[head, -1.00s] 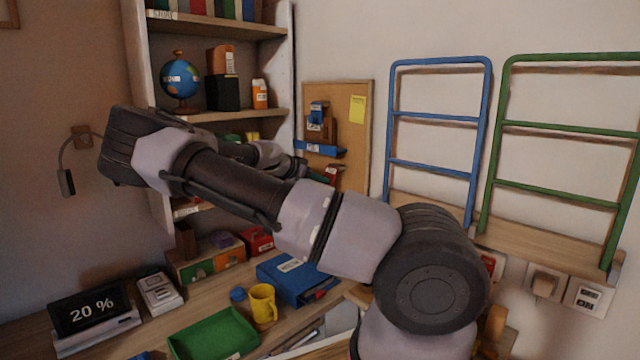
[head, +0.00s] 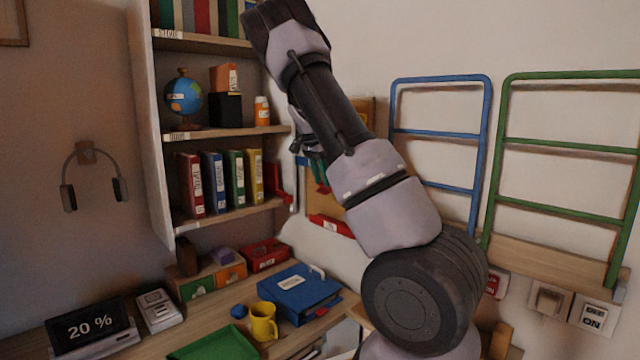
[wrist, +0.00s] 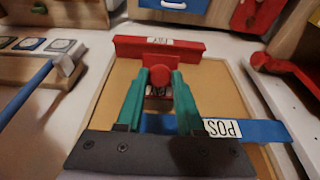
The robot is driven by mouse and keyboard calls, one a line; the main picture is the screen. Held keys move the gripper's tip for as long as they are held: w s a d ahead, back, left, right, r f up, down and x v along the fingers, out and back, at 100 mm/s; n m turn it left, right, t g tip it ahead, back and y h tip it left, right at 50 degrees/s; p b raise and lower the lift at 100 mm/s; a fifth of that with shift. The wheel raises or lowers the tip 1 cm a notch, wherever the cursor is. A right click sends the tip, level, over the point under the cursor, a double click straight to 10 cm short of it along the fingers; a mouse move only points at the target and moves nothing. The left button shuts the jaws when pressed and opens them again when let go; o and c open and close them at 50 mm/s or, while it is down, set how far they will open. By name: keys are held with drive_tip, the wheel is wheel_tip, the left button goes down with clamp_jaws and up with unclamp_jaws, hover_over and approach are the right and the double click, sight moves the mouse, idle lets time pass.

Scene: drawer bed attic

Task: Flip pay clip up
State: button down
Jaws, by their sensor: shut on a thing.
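The red pay clip (wrist: 155,48) shows in the wrist view as a wide bar with a white label, mounted on the tan board (wrist: 100,98). A rounded red knob and a tab marked PAY stand out from it. My gripper (wrist: 160,80) has green fingers shut on the red knob, one on each side. The fingers hide part of the clip's tab. In the head view the red bar (head: 332,226) shows low on the board, just below my green fingertips (head: 321,185). My arm covers most of the board there.
A shelf with binders (head: 220,183) stands left of my arm. The desk below holds a yellow mug (head: 263,321) and a blue folder (head: 299,291).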

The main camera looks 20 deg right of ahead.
drive_tip(key=shift+w+d+r+y, duration=0.1)
drive_tip(key=shift+d+r+y, duration=0.15)
drive_tip(key=shift+y, duration=0.35)
drive_tip(key=c, duration=0.5)
unclamp_jaws()
drive_tip(key=shift+c, duration=0.2)
drive_tip(key=shift+r, duration=0.2)
wheel_tip(320, 180, up, 10)
drive_tip(key=a, duration=0.1)
drive_tip(key=shift+s+a+r, duration=0.2)
drive_tip(key=shift+s+a, duration=0.1)
